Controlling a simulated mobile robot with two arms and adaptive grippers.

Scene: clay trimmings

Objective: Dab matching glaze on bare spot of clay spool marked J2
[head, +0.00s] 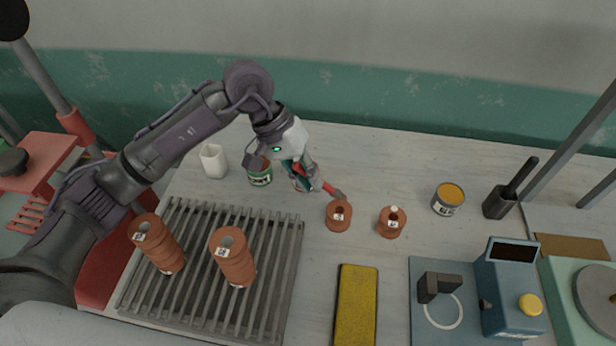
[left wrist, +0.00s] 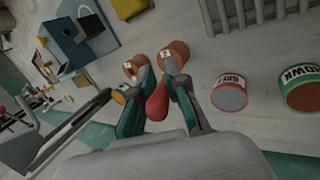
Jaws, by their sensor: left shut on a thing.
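My left gripper (head: 314,184) is shut on a red-handled tool that looks like a brush (head: 331,189); it shows as a red bulb between the fingers in the left wrist view (left wrist: 157,103). The tool's far end is at the back edge of a terracotta clay spool (head: 339,217); I cannot tell whether it touches. A second spool (head: 391,224) with a pale top stands to its right. Both have small white labels too small to read. A green can of brown glaze (left wrist: 306,92), a red-labelled can (left wrist: 229,93) and a yellow glaze can (head: 447,202) stand nearby. My right gripper is not in view.
Stacked spools (head: 160,245) and (head: 233,258) stand on a slatted grey rack (head: 192,295). A white cup (head: 213,161) stands behind. A yellow sponge block (head: 356,305), a blue device (head: 508,300) and a dark holder (head: 499,202) are at right. The table between the spools and sponge is clear.

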